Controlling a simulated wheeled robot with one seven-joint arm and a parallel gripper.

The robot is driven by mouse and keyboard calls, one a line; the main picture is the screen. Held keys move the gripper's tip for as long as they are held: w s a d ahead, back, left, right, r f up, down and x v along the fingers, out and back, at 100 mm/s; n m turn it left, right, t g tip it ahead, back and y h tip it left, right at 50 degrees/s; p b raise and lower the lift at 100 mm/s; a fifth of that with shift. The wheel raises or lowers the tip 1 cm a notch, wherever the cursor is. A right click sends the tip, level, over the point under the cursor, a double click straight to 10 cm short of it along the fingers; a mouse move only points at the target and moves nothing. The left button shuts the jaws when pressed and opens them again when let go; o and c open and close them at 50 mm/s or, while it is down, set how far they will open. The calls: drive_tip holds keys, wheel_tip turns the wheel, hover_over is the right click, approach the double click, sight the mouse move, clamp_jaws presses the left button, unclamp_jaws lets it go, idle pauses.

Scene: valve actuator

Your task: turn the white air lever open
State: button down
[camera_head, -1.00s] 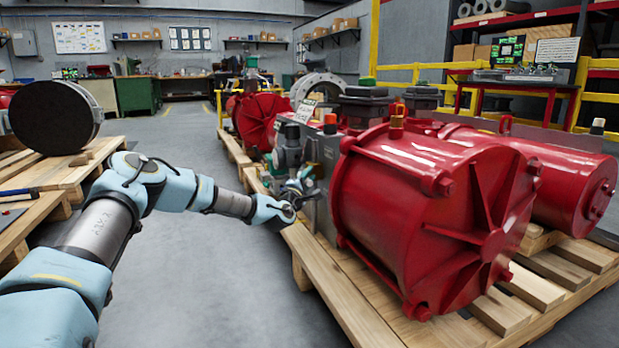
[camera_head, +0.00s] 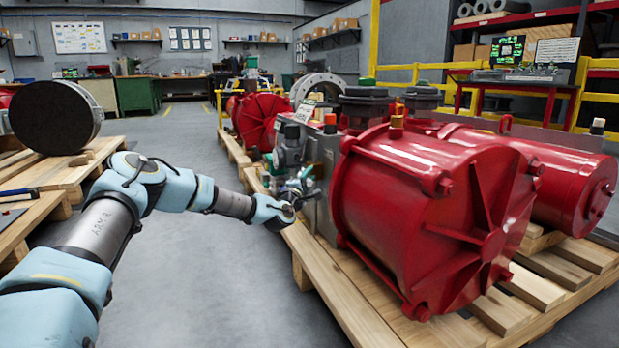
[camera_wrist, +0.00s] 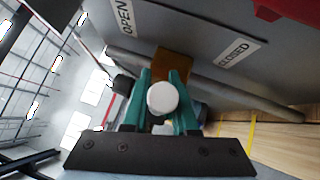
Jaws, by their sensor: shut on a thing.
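The white air lever shows end-on as a round white knob (camera_wrist: 162,98) in the wrist view. My gripper (camera_wrist: 162,100) is shut on it, with a teal finger on each side. Behind it are a brass-coloured part (camera_wrist: 174,64) and a grey pipe on a grey panel. The panel carries an OPEN label (camera_wrist: 124,16) at upper left and a CLOSED label (camera_wrist: 238,53) at right. In the head view my gripper (camera_head: 303,186) is at the grey panel left of the large red actuator (camera_head: 430,215). The lever is too small to make out there.
The actuator rests on a wooden pallet (camera_head: 362,312). Another pallet (camera_head: 75,176) with a black-faced round part (camera_head: 52,117) stands at left. Grey floor lies free between them. A yellow railing (camera_head: 410,68) is behind the actuator.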

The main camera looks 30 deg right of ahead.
drive_tip(key=r+n+g+y+p, duration=0.1)
drive_tip(key=p, duration=0.4)
drive_tip(key=w+r+n+g+y+p, duration=0.1)
drive_tip(key=r+n+y+p, duration=0.1)
drive_tip(key=p, duration=0.3)
drive_tip(key=shift+n+g+p, duration=0.3)
drive_tip(key=shift+p, duration=0.1)
drive_tip(key=shift+w+n+p, duration=0.1)
drive_tip(key=shift+n+p, duration=0.2)
drive_tip(key=shift+p, duration=0.35)
drive_tip(key=shift+g+y, duration=0.3)
drive_tip(key=c, duration=0.7)
unclamp_jaws()
